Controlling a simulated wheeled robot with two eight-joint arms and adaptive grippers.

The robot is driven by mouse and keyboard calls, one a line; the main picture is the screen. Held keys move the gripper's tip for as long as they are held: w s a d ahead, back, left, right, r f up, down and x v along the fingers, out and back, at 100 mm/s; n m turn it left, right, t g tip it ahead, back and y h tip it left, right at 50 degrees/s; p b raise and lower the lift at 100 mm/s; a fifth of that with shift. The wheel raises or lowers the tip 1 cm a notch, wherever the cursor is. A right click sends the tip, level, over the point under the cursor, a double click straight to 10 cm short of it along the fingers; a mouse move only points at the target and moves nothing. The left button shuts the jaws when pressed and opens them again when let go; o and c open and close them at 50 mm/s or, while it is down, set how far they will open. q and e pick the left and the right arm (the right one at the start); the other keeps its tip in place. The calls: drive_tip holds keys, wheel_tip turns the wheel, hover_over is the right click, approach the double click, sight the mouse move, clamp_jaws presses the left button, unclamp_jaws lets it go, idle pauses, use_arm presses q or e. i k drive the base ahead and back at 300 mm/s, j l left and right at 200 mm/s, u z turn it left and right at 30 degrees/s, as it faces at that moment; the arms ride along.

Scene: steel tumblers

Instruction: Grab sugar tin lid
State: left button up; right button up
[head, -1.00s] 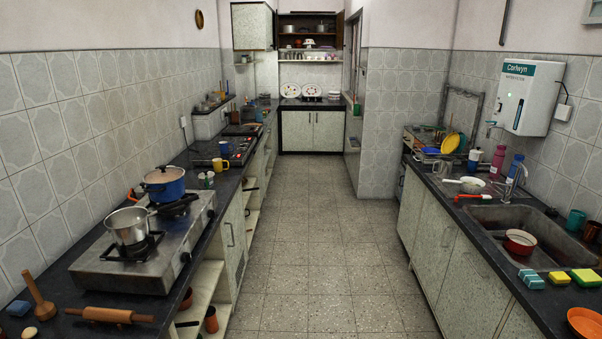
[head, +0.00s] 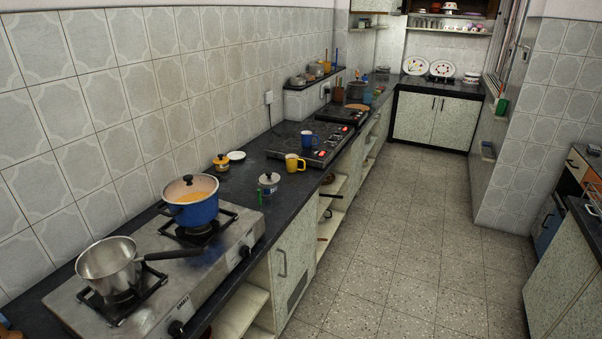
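No thing is clearly readable as the sugar tin. A small yellow tin (head: 221,163) with a dark knobbed lid stands on the left counter behind the blue pot. A small pale tin (head: 268,186) with a grey knobbed lid stands near the counter's front edge, right of the pot. Both lids appear to sit on their tins. Any lettering is too small to read, so I cannot tell which is the sugar tin. Neither of my grippers is in view.
A steel saucepan (head: 108,265) and a blue pot (head: 190,200) stand on the gas stove (head: 190,280). A white saucer (head: 236,156), yellow mug (head: 294,163) and blue mug (head: 307,139) are near the tins. The tiled floor (head: 400,240) is clear.

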sight(268, 178)
drive_tip(key=i+l+u, duration=0.15)
drive_tip(key=i+l, duration=0.35)
drive_tip(key=i, duration=0.25)
drive_tip(key=i+l, duration=0.2)
drive_tip(key=i, duration=0.25)
drive_tip(key=i+l, duration=0.25)
drive_tip(key=i, duration=0.2)
drive_tip(key=i+l, duration=0.2)
drive_tip(key=i, duration=0.25)
drive_tip(key=i+l+z, duration=0.1)
drive_tip(key=i, duration=0.35)
drive_tip(key=l, duration=0.1)
